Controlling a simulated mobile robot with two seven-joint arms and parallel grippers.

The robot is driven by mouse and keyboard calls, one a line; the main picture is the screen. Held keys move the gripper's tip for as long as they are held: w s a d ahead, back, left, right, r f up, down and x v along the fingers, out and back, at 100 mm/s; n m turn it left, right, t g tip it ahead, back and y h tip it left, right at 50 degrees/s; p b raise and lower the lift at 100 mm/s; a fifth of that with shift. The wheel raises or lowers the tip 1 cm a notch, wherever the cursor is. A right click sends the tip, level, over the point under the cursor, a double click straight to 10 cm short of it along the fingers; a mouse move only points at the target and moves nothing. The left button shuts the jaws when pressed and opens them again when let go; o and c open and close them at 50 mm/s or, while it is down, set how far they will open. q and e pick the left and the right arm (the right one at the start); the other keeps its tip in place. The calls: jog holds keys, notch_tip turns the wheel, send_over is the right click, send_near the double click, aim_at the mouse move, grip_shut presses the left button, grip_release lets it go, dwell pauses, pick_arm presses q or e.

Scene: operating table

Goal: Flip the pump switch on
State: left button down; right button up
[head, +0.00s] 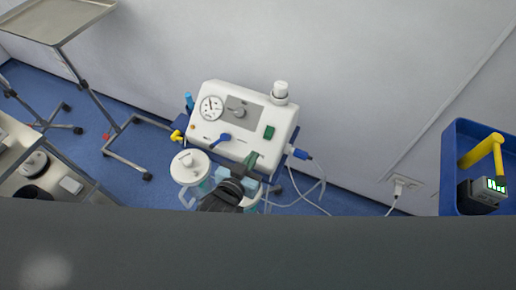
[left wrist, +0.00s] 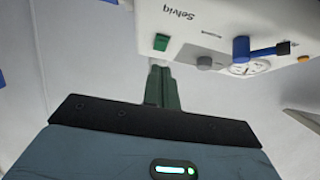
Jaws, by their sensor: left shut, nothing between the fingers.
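The pump (head: 235,115) is a white box with a sloped front panel, standing by the wall in the head view. Its green rocker switch (head: 269,132) is on the right of the panel. The switch also shows in the left wrist view (left wrist: 161,42), near the edge of the white housing (left wrist: 195,22). My left gripper (head: 251,158) is shut and empty, its green fingertips just below the switch in the head view. In the left wrist view the closed fingertips (left wrist: 160,68) point toward the switch, with a small gap in the picture; I cannot tell whether they touch the pump.
The panel also has a round gauge (head: 211,108), a grey knob (head: 237,111) and a blue lever (head: 219,139). A lidded jar (head: 190,167) hangs below left. A blue bin (head: 449,165) is at right, a steel tray stand (head: 60,18) at upper left. A dark surface fills the bottom.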

pick_arm(q)
jog(key=v, duration=0.4)
jog(key=shift+s+a+f, duration=0.1)
jog(key=shift+s+f, duration=0.2)
dwell(0.4)
